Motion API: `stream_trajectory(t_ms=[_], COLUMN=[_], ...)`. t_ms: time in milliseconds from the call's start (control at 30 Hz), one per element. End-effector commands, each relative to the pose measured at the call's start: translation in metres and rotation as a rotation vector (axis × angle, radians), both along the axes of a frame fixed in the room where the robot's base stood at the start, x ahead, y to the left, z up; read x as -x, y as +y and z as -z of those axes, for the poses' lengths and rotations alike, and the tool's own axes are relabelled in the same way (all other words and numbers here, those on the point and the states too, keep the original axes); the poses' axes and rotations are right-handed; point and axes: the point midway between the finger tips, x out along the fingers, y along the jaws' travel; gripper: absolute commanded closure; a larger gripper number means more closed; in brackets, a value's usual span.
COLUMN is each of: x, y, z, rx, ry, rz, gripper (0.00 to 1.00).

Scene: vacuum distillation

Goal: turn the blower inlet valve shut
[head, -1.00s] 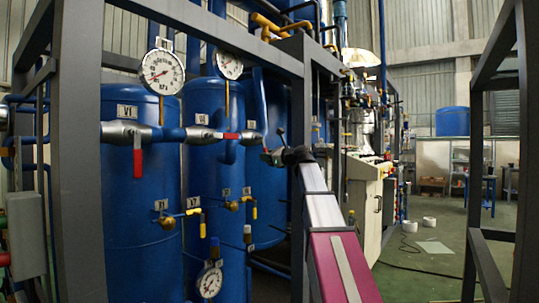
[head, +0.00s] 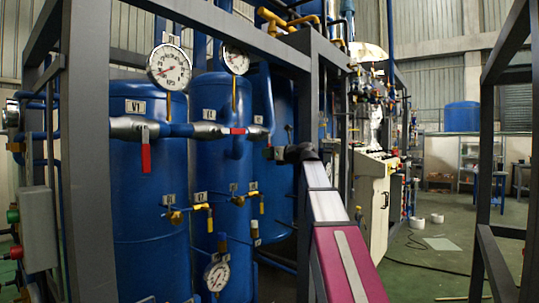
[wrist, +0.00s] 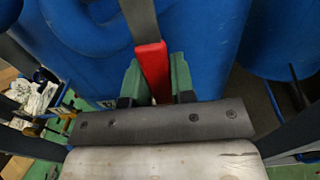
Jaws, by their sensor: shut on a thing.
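In the wrist view, my gripper (wrist: 157,88) has its two green fingers on either side of a red valve lever (wrist: 151,66) and is shut on it. A grey strip runs up from the lever to the top of the picture. In the head view, my gripper (head: 269,153) is at the far end of my arm, by the blue tanks. No readable label names the blower inlet valve.
Blue tanks (head: 150,210) stand behind a grey frame post (head: 88,170). Gauges (head: 169,66) and small yellow-handled valves (head: 200,206) are close by. A white cabinet (head: 372,195) stands right of my arm. Open green floor (head: 425,270) lies farther right.

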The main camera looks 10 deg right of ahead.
Motion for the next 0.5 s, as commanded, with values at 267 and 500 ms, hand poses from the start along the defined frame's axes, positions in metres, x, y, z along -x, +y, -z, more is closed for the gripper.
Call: stream_trajectory(t_ms=[267,500], x=[0.0018,0.0011], y=[0.001,0.0007], z=[0.001,0.0005], rx=[-0.008,-0.005], ry=[0.008,0.005], rz=[-0.005,-0.003], gripper=[0.64,0.51])
